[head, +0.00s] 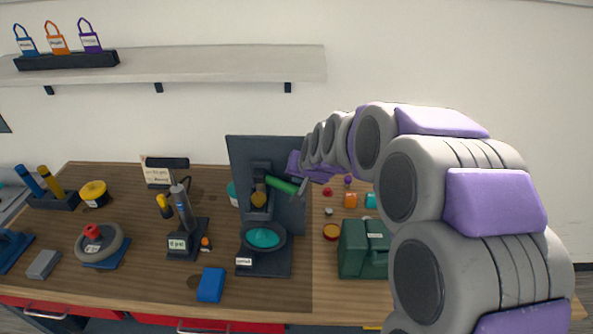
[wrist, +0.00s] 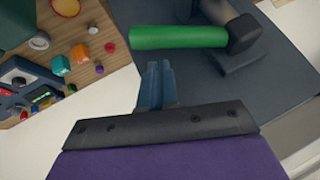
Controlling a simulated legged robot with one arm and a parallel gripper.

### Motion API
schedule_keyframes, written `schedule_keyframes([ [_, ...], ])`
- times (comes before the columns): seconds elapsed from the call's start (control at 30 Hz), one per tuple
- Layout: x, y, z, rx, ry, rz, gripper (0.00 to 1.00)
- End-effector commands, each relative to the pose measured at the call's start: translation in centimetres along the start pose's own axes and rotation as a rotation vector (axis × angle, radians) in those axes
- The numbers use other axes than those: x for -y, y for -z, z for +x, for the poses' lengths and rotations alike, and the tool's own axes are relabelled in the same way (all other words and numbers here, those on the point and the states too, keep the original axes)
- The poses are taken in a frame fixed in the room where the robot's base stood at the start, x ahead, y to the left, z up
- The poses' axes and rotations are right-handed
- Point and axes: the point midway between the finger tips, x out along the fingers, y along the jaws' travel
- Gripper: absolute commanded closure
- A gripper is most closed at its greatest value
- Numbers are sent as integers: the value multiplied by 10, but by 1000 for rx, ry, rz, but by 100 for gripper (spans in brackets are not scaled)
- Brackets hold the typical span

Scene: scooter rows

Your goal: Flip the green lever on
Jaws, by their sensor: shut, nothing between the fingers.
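The green lever (head: 283,186) is mounted on a dark upright panel (head: 239,165) on the workbench. In the head view its green handle slants down to the right from a dark pivot. In the wrist view the green handle (wrist: 178,37) lies across the top, its right end in a dark hub (wrist: 243,33). My gripper (wrist: 155,72) is shut and empty, its blue-grey fingertips close to the handle. I cannot tell whether they touch it. In the head view my arm reaches in from the right, and the fingertips are hard to make out beside the lever.
Below the lever stands a dark base with a teal disc (head: 263,238). A green box (head: 352,250) and small coloured parts sit to its right. A blue block (head: 211,284), a handheld tool (head: 183,208) and a wheel (head: 99,243) stand to the left. A shelf (head: 200,64) hangs above.

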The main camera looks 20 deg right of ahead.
Motion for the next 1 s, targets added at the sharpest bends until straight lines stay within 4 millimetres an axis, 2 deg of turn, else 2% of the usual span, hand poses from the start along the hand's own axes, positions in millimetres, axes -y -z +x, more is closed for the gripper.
schedule_keyframes([
  [0.2, -5, -6, 9, 1, 91, 62, 100],
  [1.0, -9, -17, 23, 11, 85, 56, 100],
])
